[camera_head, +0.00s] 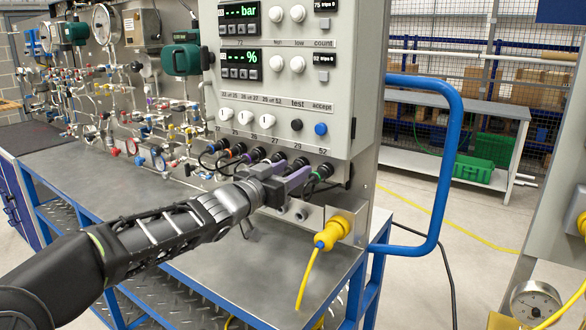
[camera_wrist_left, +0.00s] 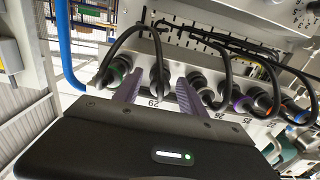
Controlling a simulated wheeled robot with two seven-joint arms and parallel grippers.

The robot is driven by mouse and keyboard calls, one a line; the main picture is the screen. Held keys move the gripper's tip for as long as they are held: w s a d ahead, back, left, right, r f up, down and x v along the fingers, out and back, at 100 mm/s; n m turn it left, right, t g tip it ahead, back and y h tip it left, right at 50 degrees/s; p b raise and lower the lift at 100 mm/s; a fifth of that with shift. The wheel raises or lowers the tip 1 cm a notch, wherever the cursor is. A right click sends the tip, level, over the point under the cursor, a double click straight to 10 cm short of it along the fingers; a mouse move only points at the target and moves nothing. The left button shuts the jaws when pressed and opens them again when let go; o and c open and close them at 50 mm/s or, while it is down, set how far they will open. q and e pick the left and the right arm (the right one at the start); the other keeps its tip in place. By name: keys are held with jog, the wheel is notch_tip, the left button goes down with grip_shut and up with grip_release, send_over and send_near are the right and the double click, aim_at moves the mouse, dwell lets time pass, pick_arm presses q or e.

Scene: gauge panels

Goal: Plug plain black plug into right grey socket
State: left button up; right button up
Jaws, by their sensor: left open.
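A plain black plug (camera_wrist_left: 158,80) with a black cable shows in the left wrist view above the label 29. My left gripper (camera_wrist_left: 159,92) is open, with one purple finger on each side of this plug; I cannot tell whether they touch it. In the head view my left gripper (camera_head: 296,173) is at the right part of the plug row under the panel and hides part of it. Small grey fittings, which look like sockets (camera_head: 300,214), show just below the gripper, partly hidden. My right gripper is not in view.
A green-ringed plug (camera_wrist_left: 118,68) is close beside one finger; a purple-ringed plug (camera_wrist_left: 236,98) is on the other side. Black cables loop close by. A yellow plug (camera_head: 333,232) sits to the right, near the blue rail (camera_head: 447,170).

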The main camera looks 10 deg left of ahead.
aim_at(285, 174)
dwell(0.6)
pick_arm(q)
grip_shut()
dwell(0.6)
dwell(1.1)
jog(key=shift+p+v, duration=0.75)
jog(key=shift+v, duration=2.3)
